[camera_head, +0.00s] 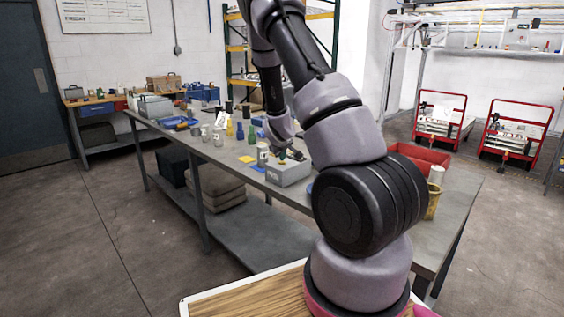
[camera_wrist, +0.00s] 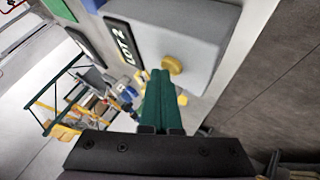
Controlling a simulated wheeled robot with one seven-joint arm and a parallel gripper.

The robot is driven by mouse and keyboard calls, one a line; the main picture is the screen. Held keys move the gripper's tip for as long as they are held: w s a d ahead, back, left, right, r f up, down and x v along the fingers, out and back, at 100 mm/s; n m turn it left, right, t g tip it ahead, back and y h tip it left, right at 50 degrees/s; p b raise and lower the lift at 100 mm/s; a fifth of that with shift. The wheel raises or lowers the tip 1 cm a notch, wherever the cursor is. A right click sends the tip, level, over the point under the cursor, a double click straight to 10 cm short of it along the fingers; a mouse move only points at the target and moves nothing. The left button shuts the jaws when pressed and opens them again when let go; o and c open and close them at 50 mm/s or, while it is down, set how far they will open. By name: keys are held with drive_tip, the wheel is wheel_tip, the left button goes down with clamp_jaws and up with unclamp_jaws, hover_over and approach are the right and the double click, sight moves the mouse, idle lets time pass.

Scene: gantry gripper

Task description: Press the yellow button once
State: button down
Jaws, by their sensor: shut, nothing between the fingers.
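The yellow button (camera_wrist: 173,64) is a small round knob on the face of a grey box (camera_wrist: 185,38). The button is too small to make out surely there.
A white cylinder (camera_head: 262,154) and a green bottle (camera_head: 251,134) stand close by the box on the bench. Several other small items crowd the bench further back. A red crate (camera_head: 420,154) and a yellow bin (camera_head: 432,203) are at the right, behind my arm.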

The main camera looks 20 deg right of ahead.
sight(283, 163)
drive_tip(key=shift+r, duration=0.9)
drive_tip(key=shift+r, duration=0.1)
drive_tip(key=shift+r, duration=2.4)
